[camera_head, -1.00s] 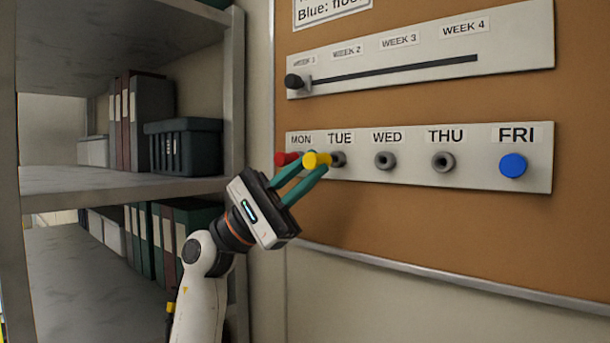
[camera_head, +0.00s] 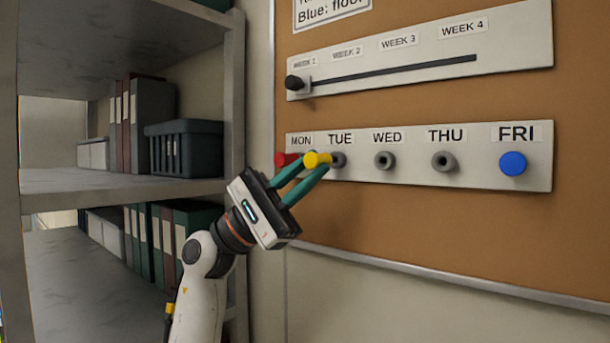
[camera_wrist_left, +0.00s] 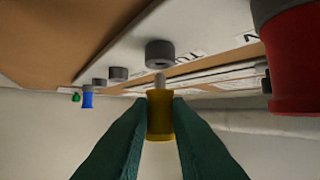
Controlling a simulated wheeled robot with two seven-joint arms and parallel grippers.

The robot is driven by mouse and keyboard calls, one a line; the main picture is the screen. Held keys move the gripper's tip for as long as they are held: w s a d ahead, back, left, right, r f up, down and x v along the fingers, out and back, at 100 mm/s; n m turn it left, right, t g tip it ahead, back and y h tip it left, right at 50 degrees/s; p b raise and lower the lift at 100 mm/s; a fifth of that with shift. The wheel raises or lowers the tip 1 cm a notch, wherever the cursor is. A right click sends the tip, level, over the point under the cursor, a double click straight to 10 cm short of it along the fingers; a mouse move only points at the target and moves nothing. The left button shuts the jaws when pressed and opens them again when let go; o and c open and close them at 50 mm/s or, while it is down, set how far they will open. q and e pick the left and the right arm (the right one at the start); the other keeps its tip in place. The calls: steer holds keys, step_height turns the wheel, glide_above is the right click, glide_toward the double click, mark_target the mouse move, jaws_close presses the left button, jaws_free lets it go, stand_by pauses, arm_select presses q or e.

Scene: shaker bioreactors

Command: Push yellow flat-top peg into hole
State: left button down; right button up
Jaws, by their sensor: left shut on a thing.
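A yellow flat-top peg (camera_head: 317,159) is held between the teal fingers of my left gripper (camera_head: 309,170). The left wrist view shows the peg (camera_wrist_left: 160,117) with its pale tip pointing at a grey hole collar (camera_wrist_left: 160,53). A small gap shows between tip and collar there. In the head view this grey collar (camera_head: 339,160) sits under the TUE label, just right of the peg. My left gripper is shut on the peg. My right gripper is not in view.
A red peg (camera_head: 286,159) sits under MON, close beside the fingers; it looms large in the wrist view (camera_wrist_left: 298,60). Empty collars are under WED (camera_head: 385,160) and THU (camera_head: 445,161). A blue peg (camera_head: 512,163) is under FRI. A black slider knob (camera_head: 294,83) is above. Shelves (camera_head: 120,186) stand left.

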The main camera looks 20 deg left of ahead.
arm_select(q)
steer(key=shift+w+d+b, duration=0.35)
steer(key=shift+w+b, duration=0.1)
steer(key=shift+w, duration=0.45)
stand_by(1.1)
steer(key=c, duration=1.3)
jaws_free()
steer(key=shift+f, duration=0.1)
steer(key=b+v, duration=0.4)
steer(key=v, duration=0.3)
steer(key=shift+a, duration=0.2)
steer(key=shift+f, duration=0.1)
